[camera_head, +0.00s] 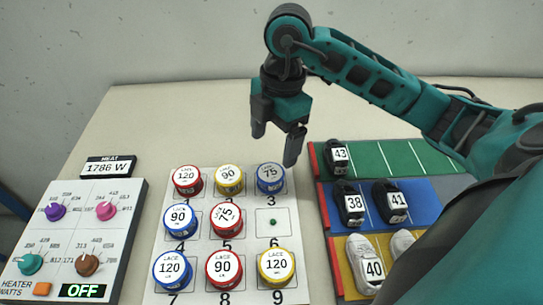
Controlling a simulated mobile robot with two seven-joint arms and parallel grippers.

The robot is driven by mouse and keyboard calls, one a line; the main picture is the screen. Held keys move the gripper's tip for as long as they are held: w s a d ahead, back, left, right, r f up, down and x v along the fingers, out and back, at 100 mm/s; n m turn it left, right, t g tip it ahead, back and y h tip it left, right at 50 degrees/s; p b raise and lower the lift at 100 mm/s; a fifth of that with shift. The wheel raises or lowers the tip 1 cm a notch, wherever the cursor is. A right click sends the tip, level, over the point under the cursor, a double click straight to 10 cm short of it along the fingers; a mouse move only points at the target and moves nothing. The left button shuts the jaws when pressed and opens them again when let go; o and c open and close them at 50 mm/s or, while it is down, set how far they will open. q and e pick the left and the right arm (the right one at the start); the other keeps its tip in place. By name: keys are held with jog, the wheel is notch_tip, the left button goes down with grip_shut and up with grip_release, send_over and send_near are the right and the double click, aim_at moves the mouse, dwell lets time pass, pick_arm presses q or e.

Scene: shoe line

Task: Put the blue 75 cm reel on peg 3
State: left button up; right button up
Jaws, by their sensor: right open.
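The blue reel marked 75 (270,179) sits at the top right place of the white peg board (248,222), directly above the printed 3, and looks level. The peg under it is hidden. My right gripper (276,146) is open and empty above and a little behind this reel, with its fingers apart and clear of it. My left gripper is not in view.
Several red, yellow and blue reels fill the other board places, except the bare green peg (273,222) above the printed 6. A heater panel (78,240) stands left. Numbered shoes stand on green, blue and yellow strips (395,157) at right.

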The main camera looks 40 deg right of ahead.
jog(key=r, duration=0.4)
jog(key=shift+d, duration=0.25)
jog(key=shift+s, duration=0.1)
